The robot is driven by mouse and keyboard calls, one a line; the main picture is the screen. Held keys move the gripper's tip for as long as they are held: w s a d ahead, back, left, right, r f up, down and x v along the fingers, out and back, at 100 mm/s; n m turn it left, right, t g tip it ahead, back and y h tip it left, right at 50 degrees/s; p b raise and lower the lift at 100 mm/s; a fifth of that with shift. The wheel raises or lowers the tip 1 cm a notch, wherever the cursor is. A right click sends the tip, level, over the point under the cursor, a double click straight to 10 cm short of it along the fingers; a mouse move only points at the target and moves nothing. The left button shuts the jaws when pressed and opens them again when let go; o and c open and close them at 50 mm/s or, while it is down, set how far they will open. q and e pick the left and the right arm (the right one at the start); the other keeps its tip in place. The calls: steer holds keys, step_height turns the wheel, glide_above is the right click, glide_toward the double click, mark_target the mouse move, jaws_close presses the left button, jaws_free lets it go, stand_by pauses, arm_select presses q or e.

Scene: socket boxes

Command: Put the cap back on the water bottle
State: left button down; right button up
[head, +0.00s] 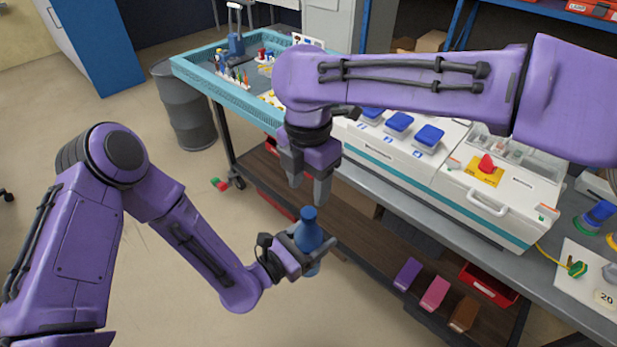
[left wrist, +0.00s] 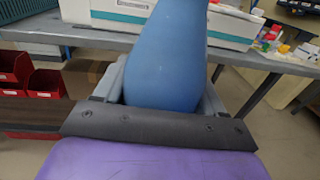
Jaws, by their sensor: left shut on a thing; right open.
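The blue water bottle (head: 308,238) is held upright or nearly so in front of the bench, clear of it. My left gripper (head: 310,256) is shut around its body. In the left wrist view the bottle (left wrist: 168,60) stands between the two fingers, its top cut off by the frame. A darker blue piece (head: 308,213) at the bottle's top looks like the cap; I cannot tell whether it is fully seated. My right gripper (head: 307,180) points down just above the bottle's top. Its fingers are apart and nothing shows between them.
The workbench (head: 405,215) carries a white machine with blue-lidded sockets (head: 398,122) and a red knob (head: 486,165). A teal-edged tray (head: 225,88) lies at the back left. Bins (head: 436,292) stand on the lower shelf. A grey drum (head: 185,110) stands on the open floor at left.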

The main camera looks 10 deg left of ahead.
mark_target(309, 212)
step_height(309, 212, down, 7)
steer(key=shift+d+r, duration=0.1)
stand_by(0.3)
jaws_close()
steer(key=m, duration=1.3)
steer(key=shift+m, duration=0.4)
steer(key=shift+o, duration=0.4)
jaws_free()
